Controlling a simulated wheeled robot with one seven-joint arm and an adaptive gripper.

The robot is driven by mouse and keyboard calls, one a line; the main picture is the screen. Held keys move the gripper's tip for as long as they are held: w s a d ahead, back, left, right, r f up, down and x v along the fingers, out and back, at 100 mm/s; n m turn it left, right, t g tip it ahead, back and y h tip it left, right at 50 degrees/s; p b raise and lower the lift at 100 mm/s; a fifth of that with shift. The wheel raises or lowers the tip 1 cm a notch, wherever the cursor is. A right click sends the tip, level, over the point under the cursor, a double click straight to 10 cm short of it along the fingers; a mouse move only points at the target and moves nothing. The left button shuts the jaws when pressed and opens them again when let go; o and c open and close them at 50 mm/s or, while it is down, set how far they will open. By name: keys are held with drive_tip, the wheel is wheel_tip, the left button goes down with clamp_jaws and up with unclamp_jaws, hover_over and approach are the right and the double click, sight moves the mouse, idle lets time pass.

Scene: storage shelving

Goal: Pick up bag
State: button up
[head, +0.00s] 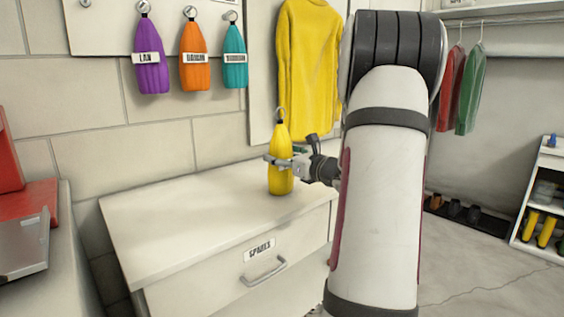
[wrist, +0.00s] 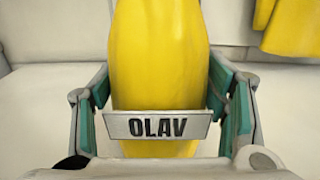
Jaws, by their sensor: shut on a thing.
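The yellow bag (head: 281,182) is upright, with a dark ring at its top, over the white cabinet top (head: 170,225). I cannot tell whether its bottom touches the surface. My gripper (head: 281,162) reaches in from the right and is shut around the bag's middle. In the wrist view the yellow bag (wrist: 160,60) fills the space between the teal finger pads of my gripper (wrist: 160,95). A plate reading OLAV (wrist: 157,125) is on its front.
Purple (head: 149,58), orange (head: 194,56) and teal (head: 235,56) bags hang on wall hooks. A yellow garment (head: 308,65) hangs behind my gripper. A red toolbox-like object (head: 25,200) is at the left. The cabinet top is clear left of the yellow bag.

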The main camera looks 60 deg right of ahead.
sight(287, 143)
wheel_tip(287, 143, up, 4)
drive_tip(key=shift+r+p, duration=0.1)
drive_tip(key=shift+p, duration=0.85)
drive_tip(key=s+a+p, duration=0.2)
drive_tip(key=s+a, duration=0.9)
drive_tip(key=shift+s+r+p, duration=0.35)
drive_tip(key=shift+r, duration=0.05)
